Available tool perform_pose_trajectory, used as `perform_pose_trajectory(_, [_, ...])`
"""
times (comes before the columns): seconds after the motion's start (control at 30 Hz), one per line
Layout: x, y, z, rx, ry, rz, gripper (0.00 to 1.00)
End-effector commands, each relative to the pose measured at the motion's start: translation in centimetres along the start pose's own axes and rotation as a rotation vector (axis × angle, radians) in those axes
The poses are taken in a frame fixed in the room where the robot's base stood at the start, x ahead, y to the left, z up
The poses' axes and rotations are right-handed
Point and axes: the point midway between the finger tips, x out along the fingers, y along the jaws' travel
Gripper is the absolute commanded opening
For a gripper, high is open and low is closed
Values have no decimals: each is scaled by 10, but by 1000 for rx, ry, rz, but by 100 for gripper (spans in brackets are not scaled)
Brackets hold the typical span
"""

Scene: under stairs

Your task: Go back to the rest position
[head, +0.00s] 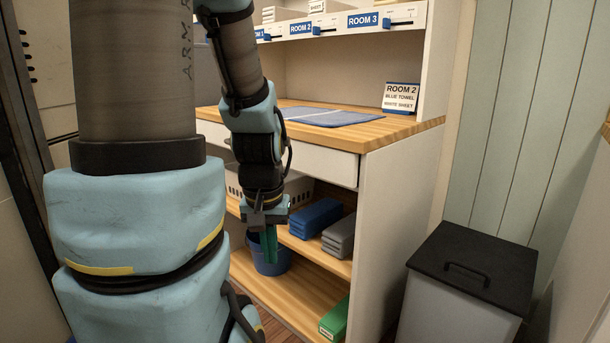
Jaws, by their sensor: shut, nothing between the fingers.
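My gripper (268,246) hangs from my arm in the head view, pointing down in front of the open shelves of the cabinet. Its slim green fingers look shut, with nothing held between them. In the picture they overlap a blue bucket (272,264) on the lower shelf. I cannot tell whether they are inside it, touching it or only in front of it. My arm hides part of the cabinet's left side.
A wooden counter (400,127) with a blue mat (340,117) and a ROOM 2 card (400,97) is above. Folded blue (315,218) and grey (340,237) cloths lie on the middle shelf; a green box (334,320) is below. A black-lidded bin (470,275) stands right.

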Motion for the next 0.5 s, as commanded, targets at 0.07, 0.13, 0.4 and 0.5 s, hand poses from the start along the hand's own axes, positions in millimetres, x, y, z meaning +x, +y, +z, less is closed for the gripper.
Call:
perform_pose_trajectory(0.07, [-42, 0, -6, 0, 0, 0, 0])
perform_pose_trajectory(0.13, [-64, 0, -9, 0, 0, 0, 0])
perform_pose_trajectory(0.4, [-146, 1, -20, 0, 0, 0, 0])
perform_pose_trajectory(0.5, [-176, 1, -25, 0, 0, 0, 0])
